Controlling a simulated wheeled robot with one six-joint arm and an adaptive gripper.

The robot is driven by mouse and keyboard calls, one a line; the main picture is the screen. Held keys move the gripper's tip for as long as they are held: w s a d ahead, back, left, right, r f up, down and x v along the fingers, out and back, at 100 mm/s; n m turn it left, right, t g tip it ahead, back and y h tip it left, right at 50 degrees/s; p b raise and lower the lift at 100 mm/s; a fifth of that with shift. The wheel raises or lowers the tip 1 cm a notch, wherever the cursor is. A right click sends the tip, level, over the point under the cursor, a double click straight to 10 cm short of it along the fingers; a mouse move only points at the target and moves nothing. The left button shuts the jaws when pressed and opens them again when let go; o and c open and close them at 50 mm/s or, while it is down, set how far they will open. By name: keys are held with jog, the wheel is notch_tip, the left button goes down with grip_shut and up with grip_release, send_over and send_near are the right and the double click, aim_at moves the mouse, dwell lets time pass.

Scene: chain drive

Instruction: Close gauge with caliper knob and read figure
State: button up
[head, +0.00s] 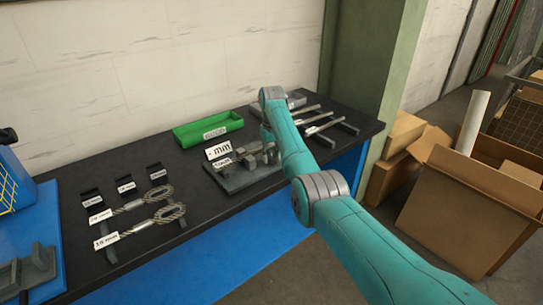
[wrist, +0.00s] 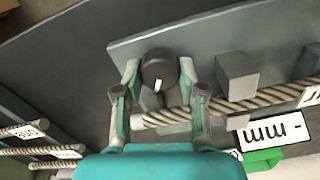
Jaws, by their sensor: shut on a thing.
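In the wrist view, the knob (wrist: 158,68) is dark and round with a white mark pointing down towards my gripper. My gripper (wrist: 160,84) is shut on it, one finger on each side. The knob belongs to the grey gauge (wrist: 205,45), which also shows in the head view (head: 235,184). A wire rope (wrist: 270,96) lies across the gauge beside a grey block (wrist: 236,76). The white display (head: 218,150) reads "- mm", with no figure. In the head view my arm hides the knob and most of my gripper.
A green tray (head: 190,134) stands behind the gauge. Looped wire ropes (head: 150,222) with labels lie on the left of the dark bench (head: 195,211), near several small black holders (head: 125,184). Rods (head: 318,127) lie on a rack at right. Cardboard boxes (head: 455,205) stand beyond the bench.

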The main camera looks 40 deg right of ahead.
aim_at(272, 156)
jog(key=m, duration=0.6)
jog(key=shift+m, duration=0.3)
jog(key=m, duration=0.6)
jog(key=shift+s+d+m, duration=0.1)
jog(key=shift+m, duration=0.2)
jog(key=o, duration=1.1)
jog(key=shift+o, duration=0.2)
notch_tip(272, 156, up, 12)
